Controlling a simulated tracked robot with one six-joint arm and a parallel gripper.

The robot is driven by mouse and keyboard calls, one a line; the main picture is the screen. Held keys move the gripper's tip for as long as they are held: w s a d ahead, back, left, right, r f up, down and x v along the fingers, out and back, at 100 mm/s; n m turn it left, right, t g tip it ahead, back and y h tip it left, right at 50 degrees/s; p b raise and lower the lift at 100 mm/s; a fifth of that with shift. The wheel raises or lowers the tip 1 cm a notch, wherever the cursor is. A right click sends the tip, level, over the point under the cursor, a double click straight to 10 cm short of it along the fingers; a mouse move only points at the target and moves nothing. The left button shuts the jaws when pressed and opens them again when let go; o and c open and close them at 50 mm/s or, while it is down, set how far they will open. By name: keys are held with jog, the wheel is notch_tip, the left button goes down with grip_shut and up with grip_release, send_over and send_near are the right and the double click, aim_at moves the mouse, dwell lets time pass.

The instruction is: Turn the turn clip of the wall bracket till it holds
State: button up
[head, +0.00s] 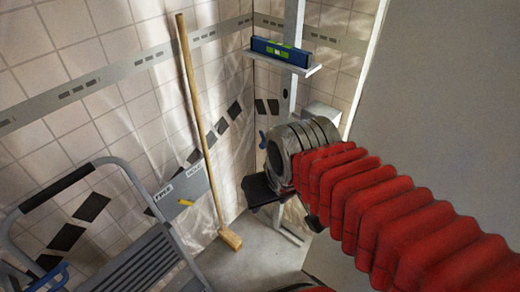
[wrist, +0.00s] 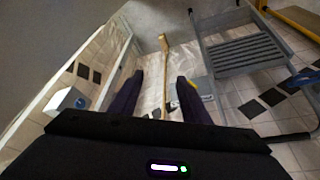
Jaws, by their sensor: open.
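My gripper (wrist: 157,97) is open in the wrist view, its two dark fingers apart with nothing between them. In the head view its dark body (head: 262,190) shows just below the end of my red-sleeved arm. A pale box with a round blue part (wrist: 68,101) is at the left in the wrist view, well clear of my fingers; I cannot tell whether it is the wall bracket with its turn clip. In the head view a small blue piece (head: 262,140) shows left of my wrist, too small to make out. My arm hides part of that area.
A blue level (head: 280,52) lies on a shelf of an upright post (head: 293,28). A step ladder (head: 150,262) stands at lower left. A large grey panel (head: 455,90) fills the right. Some floor (head: 240,262) is clear.

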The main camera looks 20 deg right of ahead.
jog(key=w+d+f+n+g+h, duration=0.2)
jog(key=w+d+f+n+h, duration=0.15)
jog(key=w+f, duration=0.5)
jog(key=w+d+f+n+g+h, duration=0.25)
jog(key=w+f+n, duration=0.3)
jog(key=f, duration=0.55)
jog(key=w+d+f+n+g+h, duration=0.2)
jog(key=w+d+f+n+h, duration=0.15)
jog(key=w+f, duration=0.55)
jog(key=n+t+h, duration=0.6)
jog(key=n+t, duration=0.6)
jog(key=n, duration=0.5)
send_near(261, 148)
jog(key=shift+w+d+r+g, duration=0.1)
jog(key=shift+w+d+g, duration=0.15)
jog(key=shift+w+d, duration=0.15)
jog(key=shift+d, duration=0.2)
jog(key=shift+x, duration=3.6)
